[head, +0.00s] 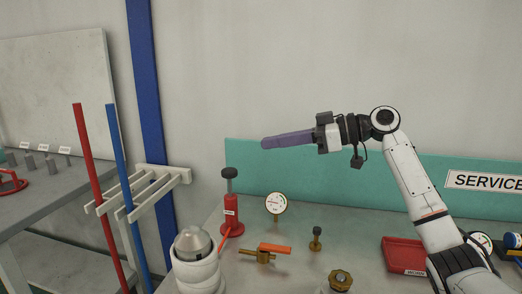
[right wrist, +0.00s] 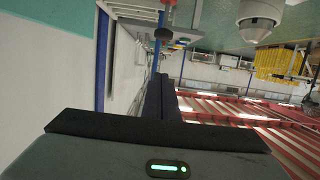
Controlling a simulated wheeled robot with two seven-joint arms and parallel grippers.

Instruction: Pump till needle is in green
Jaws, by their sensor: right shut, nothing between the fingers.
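The pump (head: 231,214) is a red upright cylinder with a dark knob (head: 230,173) on top, at the back left of the bench. The round gauge (head: 276,203) has a white face and brass rim and stands just right of the pump. Its needle and green zone are too small to read. My right gripper (head: 264,143) is shut and empty, pointing left in the air, above and to the right of the pump knob and apart from it. Its dark fingers also show in the right wrist view (right wrist: 166,78). My left gripper is not in view.
The bench (head: 290,275) holds a brass valve with an orange handle (head: 274,248), a small brass fitting (head: 316,240), a brass knob (head: 340,280) and a red tray (head: 403,251). A teal back panel (head: 330,178) stands behind. Red and blue poles (head: 95,185) lean at the left rack.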

